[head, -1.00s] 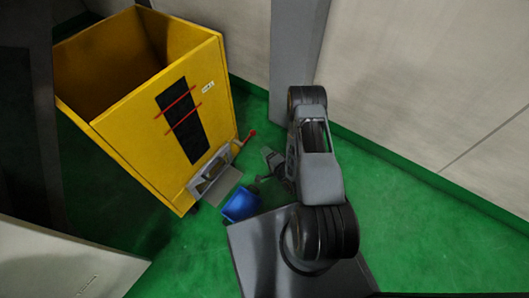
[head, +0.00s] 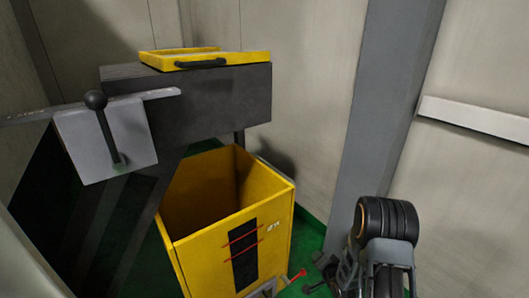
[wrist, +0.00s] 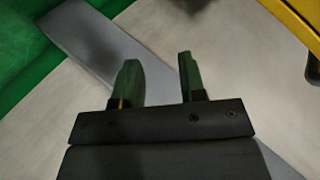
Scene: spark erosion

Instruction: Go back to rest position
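In the wrist view my gripper (wrist: 160,85) shows two green-grey fingers standing apart with nothing between them. In the head view my arm rises at the lower right, and my gripper (head: 318,275) shows only partly beside it, low near the green floor. A yellow open-topped bin (head: 215,238) stands left of my arm, with a black panel and two red lines on its front. The inside of the bin that shows looks empty.
Left of and behind the bin stands a dark machine (head: 215,100) with a black ball-knob lever (head: 96,101). A yellow tray (head: 215,60) with a black handle lies on top. A grey pillar (head: 385,110) and pale walls close in behind my arm. Green floor (head: 308,238) shows between bin and pillar.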

